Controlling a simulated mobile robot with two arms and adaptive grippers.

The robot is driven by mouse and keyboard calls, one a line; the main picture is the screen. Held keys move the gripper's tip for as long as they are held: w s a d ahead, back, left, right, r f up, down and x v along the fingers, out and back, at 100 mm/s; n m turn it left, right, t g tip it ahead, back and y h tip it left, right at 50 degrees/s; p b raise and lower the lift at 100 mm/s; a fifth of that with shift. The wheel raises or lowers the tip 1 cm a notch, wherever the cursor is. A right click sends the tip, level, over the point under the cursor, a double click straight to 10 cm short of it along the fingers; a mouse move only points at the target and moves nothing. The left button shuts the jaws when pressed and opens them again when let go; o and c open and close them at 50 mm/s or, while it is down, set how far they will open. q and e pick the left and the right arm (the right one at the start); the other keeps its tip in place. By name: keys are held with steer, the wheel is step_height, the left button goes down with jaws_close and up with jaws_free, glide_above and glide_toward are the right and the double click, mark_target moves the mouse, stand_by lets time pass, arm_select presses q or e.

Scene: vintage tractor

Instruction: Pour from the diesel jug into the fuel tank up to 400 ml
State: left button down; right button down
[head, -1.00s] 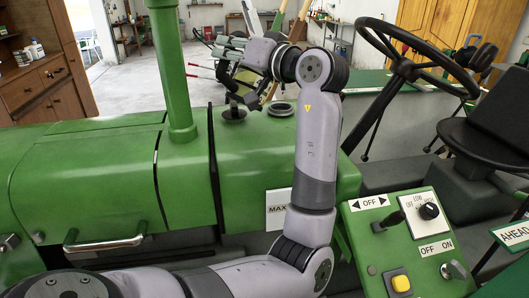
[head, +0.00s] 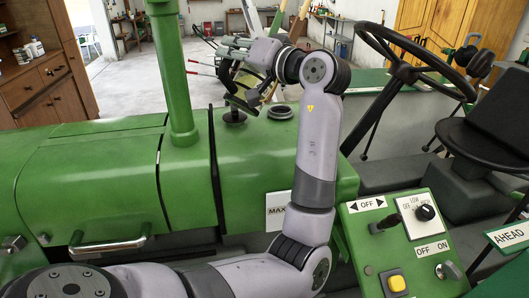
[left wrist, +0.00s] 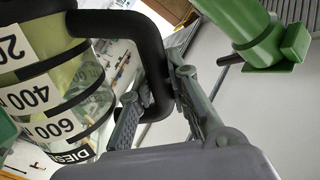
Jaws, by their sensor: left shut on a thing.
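The diesel jug (left wrist: 55,95) is clear, with black bands, a DIESEL label and 200, 400 and 600 marks; it looks yellowish inside. Its liquid level is unclear. My left gripper (left wrist: 150,100) is shut on its black handle (left wrist: 150,45). In the head view my left gripper (head: 246,82) is above the tank top, and the jug is mostly hidden behind it, apparently tilted. The green fuel tank (head: 250,165) carries a MAX label (head: 278,205). I cannot see any stream. My right gripper is out of view.
A green upright pipe (head: 175,75) stands further left. The steering wheel (head: 405,72) and switch panel (head: 385,245) are to the right of my left arm.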

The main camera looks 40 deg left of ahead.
arm_select(q)
steer(key=shift+w+r, duration=0.15)
stand_by(0.5)
steer(key=shift+w+m+p, duration=0.3)
steer(key=shift+m+p, duration=0.4)
steer(key=shift+w, duration=0.15)
steer(key=shift+w+d+f+m+p, duration=0.1)
steer(key=shift+w+f+m+p, duration=0.25)
steer(key=shift+m, duration=0.15)
stand_by(2.2)
